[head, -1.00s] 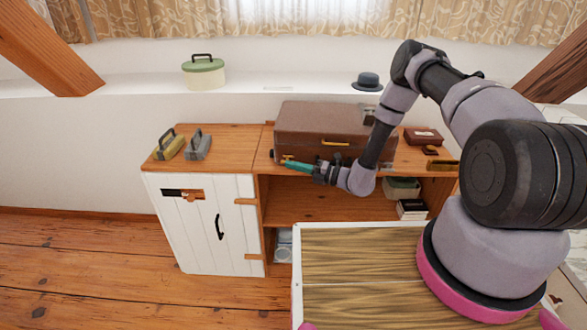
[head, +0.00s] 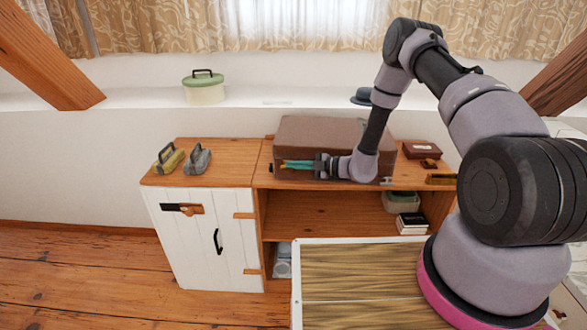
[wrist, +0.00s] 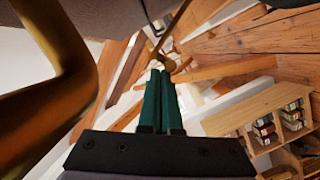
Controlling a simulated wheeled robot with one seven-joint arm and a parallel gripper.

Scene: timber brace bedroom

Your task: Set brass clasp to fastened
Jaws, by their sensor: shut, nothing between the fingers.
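A brown suitcase (head: 320,130) lies on the wooden cabinet top with its lid down. My gripper (head: 284,164) is in front of the suitcase's front face, toward its left end, pointing left. Its green fingers are together and hold nothing. In the wrist view, a small brass piece (wrist: 168,63), apparently the brass clasp, shows just beyond the fingertips (wrist: 160,72). I cannot tell whether they touch it, or whether it is fastened. A large curved brass bar, apparently the suitcase handle (wrist: 60,85), is close at the left. My gripper and wrist hide the handle in the head view.
Two block-like objects with handles (head: 169,160) (head: 198,159) stand left of the suitcase. A small red-brown box (head: 421,150) lies to its right. A green-lidded tin (head: 204,88) and a dark hat (head: 361,97) are on the ledge behind. The cabinet's open shelf (head: 325,212) is below.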

